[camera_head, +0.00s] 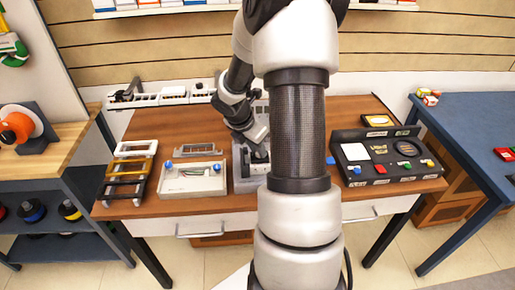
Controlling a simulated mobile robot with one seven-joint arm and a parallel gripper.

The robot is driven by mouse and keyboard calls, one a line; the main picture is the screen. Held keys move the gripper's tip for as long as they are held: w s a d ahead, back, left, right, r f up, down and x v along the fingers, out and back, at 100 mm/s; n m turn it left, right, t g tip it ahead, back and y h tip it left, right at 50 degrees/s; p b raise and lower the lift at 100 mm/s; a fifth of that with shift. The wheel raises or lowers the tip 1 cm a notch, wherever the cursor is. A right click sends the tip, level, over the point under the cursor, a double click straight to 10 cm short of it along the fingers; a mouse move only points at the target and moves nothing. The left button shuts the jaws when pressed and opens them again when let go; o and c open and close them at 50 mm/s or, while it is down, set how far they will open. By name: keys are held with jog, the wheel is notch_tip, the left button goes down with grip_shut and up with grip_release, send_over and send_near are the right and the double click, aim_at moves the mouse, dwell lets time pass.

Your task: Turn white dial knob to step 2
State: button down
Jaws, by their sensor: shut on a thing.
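A grey panel device (242,181) stands in the middle of the wooden table, partly hidden behind my arm. My gripper (259,157) is down at this device and shut on a small part there, which its place suggests is the white dial knob. The knob itself is covered by my gripper and arm, so its shape and the step it points to cannot be read.
On the wooden table (228,209), a light box with blue knobs (192,185) stands left, beside stacked frames (131,172). A blue table (467,128) stands at right.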

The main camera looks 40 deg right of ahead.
jog(key=m, duration=0.1)
jog(key=m+g+p, duration=0.1)
jog(key=m, duration=0.1)
jog(key=shift+w+a+m, duration=0.1)
jog(key=shift+w+m, duration=0.1)
jog(key=shift+m, duration=0.1)
jog(key=m+g, duration=0.1)
jog(key=m, duration=0.1)
jog(key=m+p, duration=0.1)
jog(key=shift+w+m+g+y, duration=0.15)
jog(key=shift+m+g+y, duration=0.15)
jog(key=shift+m+g, duration=0.1)
jog(key=m, duration=0.1)
jog(key=m+g+p, duration=0.1)
jog(key=m, duration=0.1)
jog(key=shift+w+d+y, duration=0.1)
jog(key=shift+d+y, duration=0.1)
jog(key=shift+y, duration=0.1)
jog(key=shift+d+m+g+y+p, duration=0.1)
jog(key=shift+m+g+y+p, duration=0.4)
jog(key=shift+m, duration=1.8)
jog(key=shift+f+y, duration=0.1)
jog(key=shift+y, duration=0.2)
jog(key=c, duration=1.6)
grip_release()
jog(key=shift+w, duration=0.1)
jog(key=shift+o, duration=0.2)
